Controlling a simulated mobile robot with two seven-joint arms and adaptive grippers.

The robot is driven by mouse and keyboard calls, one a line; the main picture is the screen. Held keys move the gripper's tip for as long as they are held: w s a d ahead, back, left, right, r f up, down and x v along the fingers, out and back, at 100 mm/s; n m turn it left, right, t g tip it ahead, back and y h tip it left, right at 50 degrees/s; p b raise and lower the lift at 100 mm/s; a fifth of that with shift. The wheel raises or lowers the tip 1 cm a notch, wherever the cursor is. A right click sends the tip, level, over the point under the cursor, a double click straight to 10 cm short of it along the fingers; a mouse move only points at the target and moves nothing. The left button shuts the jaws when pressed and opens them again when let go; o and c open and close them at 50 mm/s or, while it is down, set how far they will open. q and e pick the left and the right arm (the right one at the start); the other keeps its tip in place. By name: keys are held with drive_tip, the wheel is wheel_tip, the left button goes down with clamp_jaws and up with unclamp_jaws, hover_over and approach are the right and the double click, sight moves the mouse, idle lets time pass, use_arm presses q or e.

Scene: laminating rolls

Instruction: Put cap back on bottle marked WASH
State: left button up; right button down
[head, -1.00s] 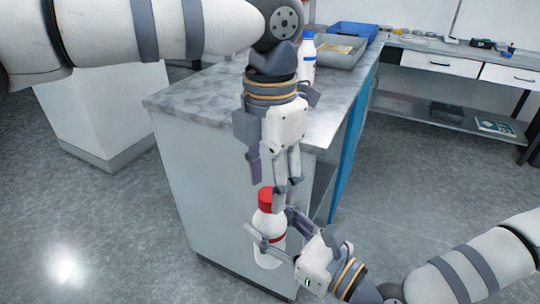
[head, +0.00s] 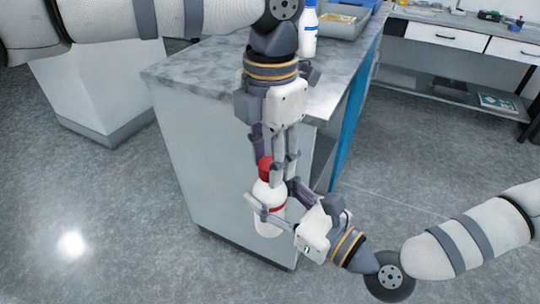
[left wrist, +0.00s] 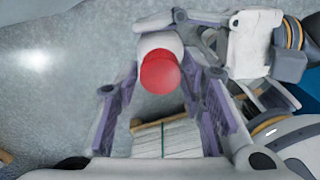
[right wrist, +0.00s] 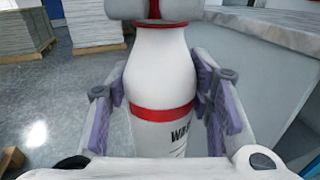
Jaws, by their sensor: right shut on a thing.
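A white bottle (head: 269,208) with a red band stands roughly upright in my right gripper (head: 265,214), held in the air in front of the bench. In the right wrist view the bottle (right wrist: 160,75) is between the fingers, with part of a label starting "WA" visible. A red cap (head: 264,166) is at the bottle's top; whether it is seated or threaded cannot be told. My left gripper (head: 276,168) points down from above, its open fingers on either side of the cap. In the left wrist view the cap (left wrist: 160,72) lies between these fingertips.
A grey-topped bench (head: 200,75) stands just behind the grippers. Another white bottle (head: 309,35) and a grey tray (head: 342,24) are on it. A counter with drawers (head: 440,36) is at the back right. The floor to the right is clear.

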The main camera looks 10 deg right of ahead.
use_arm(q)
drive_tip(key=shift+o, duration=0.8)
drive_tip(key=shift+r, duration=0.1)
wheel_tip(320, 180, up, 12)
